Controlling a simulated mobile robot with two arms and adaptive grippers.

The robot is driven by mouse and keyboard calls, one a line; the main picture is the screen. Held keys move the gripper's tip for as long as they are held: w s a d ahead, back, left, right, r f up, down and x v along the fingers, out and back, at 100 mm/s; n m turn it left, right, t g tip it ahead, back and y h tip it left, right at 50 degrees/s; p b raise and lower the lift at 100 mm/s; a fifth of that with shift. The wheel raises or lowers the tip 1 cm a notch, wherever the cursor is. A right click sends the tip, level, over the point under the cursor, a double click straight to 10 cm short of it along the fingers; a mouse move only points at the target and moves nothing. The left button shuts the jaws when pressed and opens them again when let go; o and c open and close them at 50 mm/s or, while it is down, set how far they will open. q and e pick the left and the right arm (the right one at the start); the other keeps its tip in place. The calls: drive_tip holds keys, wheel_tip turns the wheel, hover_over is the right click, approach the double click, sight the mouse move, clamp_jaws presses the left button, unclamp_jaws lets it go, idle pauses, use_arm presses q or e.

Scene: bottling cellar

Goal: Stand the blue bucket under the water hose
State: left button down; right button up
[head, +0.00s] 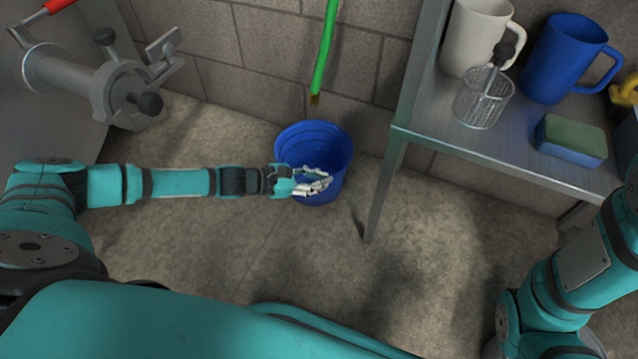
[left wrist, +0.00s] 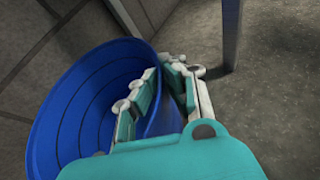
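The blue bucket (head: 327,139) is upright and empty inside, near the block wall; I cannot tell for sure whether its base touches the floor. The green water hose (head: 325,50) hangs down by the wall, its brass end just above the bucket's far rim in the head view. My left gripper (head: 326,181) is at the bucket's near side. In the left wrist view the fingers (left wrist: 165,68) straddle the wall of the bucket (left wrist: 75,110), one inside and one outside, closed on it. My right gripper is out of view; only the right arm shows.
A metal table (head: 430,115) stands right of the bucket, its leg close by. It carries a white mug (head: 470,38), a blue mug (head: 560,60), a wire basket (head: 484,98) and a sponge (head: 571,139). A grey metal fitting (head: 105,85) is at left. Floor in front is clear.

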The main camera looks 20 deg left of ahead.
use_arm(q)
drive_tip(key=shift+r, duration=0.15)
drive_tip(key=c, duration=2)
unclamp_jaws()
drive_tip(key=shift+f, duration=0.2)
drive_tip(key=o, duration=0.5)
drive_tip(key=shift+r, duration=0.3)
drive_tip(key=p+v, duration=0.6)
drive_tip(key=v, duration=0.6)
drive_tip(key=shift+a+f, duration=0.1)
